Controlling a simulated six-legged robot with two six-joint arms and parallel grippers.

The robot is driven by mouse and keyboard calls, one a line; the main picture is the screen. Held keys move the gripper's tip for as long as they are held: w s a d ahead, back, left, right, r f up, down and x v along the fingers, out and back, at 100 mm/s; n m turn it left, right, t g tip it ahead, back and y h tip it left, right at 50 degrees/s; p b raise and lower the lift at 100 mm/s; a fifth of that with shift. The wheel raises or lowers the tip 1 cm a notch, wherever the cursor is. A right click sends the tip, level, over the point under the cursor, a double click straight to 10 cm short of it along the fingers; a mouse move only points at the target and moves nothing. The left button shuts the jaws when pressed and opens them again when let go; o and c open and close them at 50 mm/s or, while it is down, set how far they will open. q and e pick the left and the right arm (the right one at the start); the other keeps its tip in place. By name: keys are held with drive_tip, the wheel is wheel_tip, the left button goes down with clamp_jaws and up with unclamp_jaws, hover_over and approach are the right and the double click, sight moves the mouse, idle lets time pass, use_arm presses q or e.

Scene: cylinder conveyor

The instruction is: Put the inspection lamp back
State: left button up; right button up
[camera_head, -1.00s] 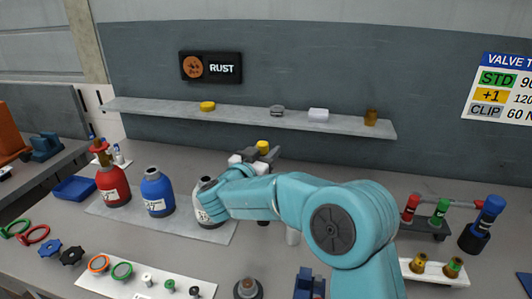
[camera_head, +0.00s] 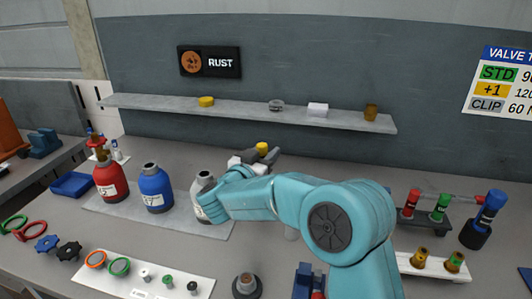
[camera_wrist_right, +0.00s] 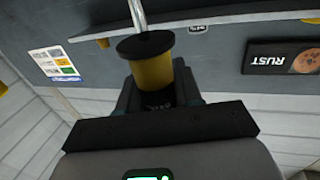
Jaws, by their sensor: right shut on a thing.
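My right gripper (camera_head: 262,156) is shut on a small yellow and black cylinder, which looks like the inspection lamp (camera_head: 262,147). In the head view only its yellow top shows above the jaws, in front of the wall and below the shelf. In the right wrist view the lamp (camera_wrist_right: 152,72) has a yellow body and a wide black end, and sits between the dark jaws (camera_wrist_right: 160,95). A thin silver rod (camera_wrist_right: 138,14) shows beyond the black end; I cannot tell whether it joins the lamp. My left gripper is not in view.
Red (camera_head: 111,182), blue (camera_head: 156,189) and grey (camera_head: 203,198) bottles stand on a mat, the grey one partly behind my arm. The wall shelf (camera_head: 240,112) holds small parts. A rack with coloured cylinders (camera_head: 430,225) stands at right. The arm hides the table's middle.

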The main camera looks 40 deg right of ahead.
wheel_tip(320, 180, down, 7)
drive_tip(key=b, duration=0.4)
idle(1.9)
drive_tip(key=o, duration=1.2)
drive_tip(key=shift+r, duration=0.1)
drive_tip(key=shift+r, duration=0.1)
wheel_tip(320, 180, up, 6)
drive_tip(key=p, duration=0.5)
